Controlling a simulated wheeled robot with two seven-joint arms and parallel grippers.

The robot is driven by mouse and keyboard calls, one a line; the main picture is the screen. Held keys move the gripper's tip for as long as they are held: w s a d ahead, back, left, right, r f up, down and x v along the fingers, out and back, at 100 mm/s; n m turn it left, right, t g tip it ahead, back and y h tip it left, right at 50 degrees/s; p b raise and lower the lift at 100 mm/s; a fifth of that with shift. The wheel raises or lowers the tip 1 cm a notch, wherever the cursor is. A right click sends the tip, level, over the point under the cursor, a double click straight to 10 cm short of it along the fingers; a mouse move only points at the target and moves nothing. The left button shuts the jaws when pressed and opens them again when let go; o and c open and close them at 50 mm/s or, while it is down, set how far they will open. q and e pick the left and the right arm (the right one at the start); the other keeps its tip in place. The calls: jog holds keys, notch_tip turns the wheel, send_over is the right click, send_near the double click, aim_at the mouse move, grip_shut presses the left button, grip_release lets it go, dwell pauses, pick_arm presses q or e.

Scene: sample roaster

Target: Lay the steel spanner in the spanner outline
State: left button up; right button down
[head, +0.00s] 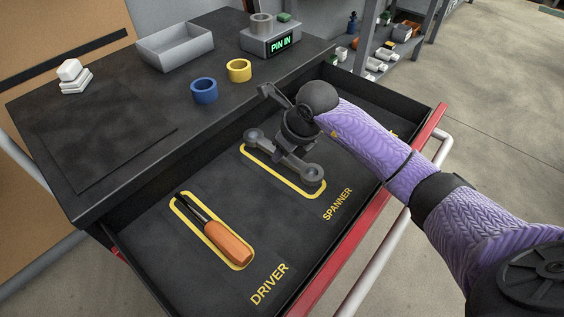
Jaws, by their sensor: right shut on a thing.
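The grey steel spanner (310,176) is in the open drawer area, over the yellow spanner outline (277,173) beside the word SPANNER. Its near ring end overlaps the outline's near right end. Its far end (253,136) shows at the outline's far left end, partly past the yellow line. I cannot tell whether the spanner touches the drawer floor or is held just above it. My right gripper (288,148) is shut on the spanner's middle from above, and hides part of it. My left gripper is not in view.
An orange-handled driver (228,243) lies in the DRIVER outline. The drawer's red front (345,228) is at the right. On the black bench top stand a blue ring (205,92), a yellow ring (239,71), a grey tray (175,50), white blocks (73,78) and a PIN IN box (270,42).

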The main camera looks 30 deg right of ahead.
aim_at(284, 160)
notch_tip(284, 160, down, 3)
jog(key=shift+f+b, duration=0.1)
jog(key=shift+b, duration=0.35)
jog(key=shift+r, duration=0.3)
jog(key=shift+f, duration=0.15)
jog(key=shift+c, duration=1.8)
grip_release()
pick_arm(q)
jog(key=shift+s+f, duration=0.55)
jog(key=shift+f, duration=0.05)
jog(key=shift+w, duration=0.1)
pick_arm(e)
jog(key=p+v, duration=0.2)
jog(key=v, duration=0.2)
jog(key=p+v, duration=0.5)
jog(key=v, duration=0.2)
jog(key=shift+w+r+p, duration=0.15)
jog(key=shift+r+p, duration=0.15)
jog(key=shift+r, duration=0.1)
jog(key=shift+d+r, duration=0.1)
jog(key=shift+r, duration=0.15)
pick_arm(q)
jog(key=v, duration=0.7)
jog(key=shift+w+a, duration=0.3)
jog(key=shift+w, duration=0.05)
pick_arm(e)
jog(key=shift+s, duration=0.25)
